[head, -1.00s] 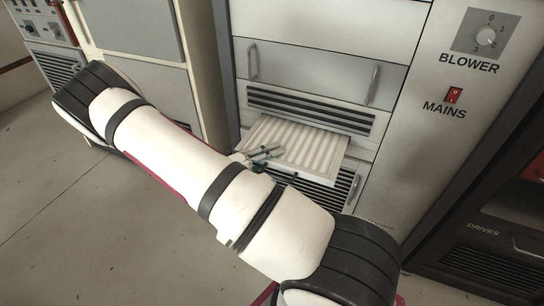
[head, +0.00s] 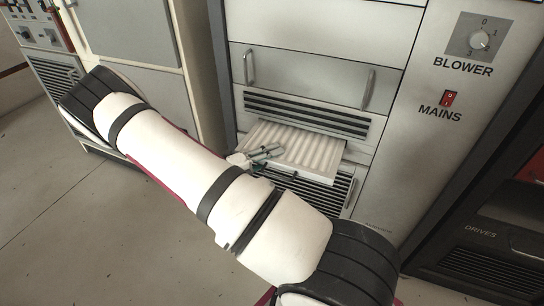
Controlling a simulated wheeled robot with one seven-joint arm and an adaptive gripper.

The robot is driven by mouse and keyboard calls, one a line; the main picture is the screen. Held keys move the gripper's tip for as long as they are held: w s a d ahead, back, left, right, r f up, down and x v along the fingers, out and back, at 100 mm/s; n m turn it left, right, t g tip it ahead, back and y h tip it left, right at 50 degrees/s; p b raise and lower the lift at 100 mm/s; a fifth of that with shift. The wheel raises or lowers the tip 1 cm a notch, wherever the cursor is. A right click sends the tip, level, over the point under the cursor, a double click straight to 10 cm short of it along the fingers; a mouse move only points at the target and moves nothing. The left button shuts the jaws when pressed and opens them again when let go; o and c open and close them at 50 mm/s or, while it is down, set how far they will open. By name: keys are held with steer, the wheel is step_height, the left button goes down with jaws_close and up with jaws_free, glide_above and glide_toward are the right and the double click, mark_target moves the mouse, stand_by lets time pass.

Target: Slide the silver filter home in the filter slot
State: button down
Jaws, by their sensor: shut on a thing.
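The silver filter (head: 308,151) is a flat, pleated panel in a pale frame. It sticks partly out of the filter slot (head: 300,126) in the rack front, below a dark louvred vent. Its far part is inside the rack and hidden. My gripper (head: 270,153) is at the filter's front left edge, shut on it. My white arm hides part of the gripper and the area below the filter's front left corner.
A drawer with two upright handles (head: 369,88) is above the vent, and a lower louvred panel (head: 322,189) is under the filter. The BLOWER knob (head: 479,39) and red MAINS switch (head: 449,98) are on the right panel. Open floor (head: 60,205) lies at left.

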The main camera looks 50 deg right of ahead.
mark_target(252, 148)
steer(key=shift+w+d+b, duration=0.15)
steer(key=shift+w+d, duration=0.4)
steer(key=shift+d, duration=1.05)
steer(key=shift+w+d+b, duration=0.15)
steer(key=shift+w+d, duration=0.45)
steer(key=shift+d, duration=0.95)
steer(key=shift+w+d+b, duration=0.15)
steer(key=shift+w+d, duration=0.4)
steer(key=shift+d, duration=1.05)
steer(key=c, duration=1.3)
jaws_free()
steer(key=shift+r, duration=0.1)
steer(key=shift+a, duration=0.1)
steer(key=v, duration=1.1)
steer(key=shift+a, duration=0.4)
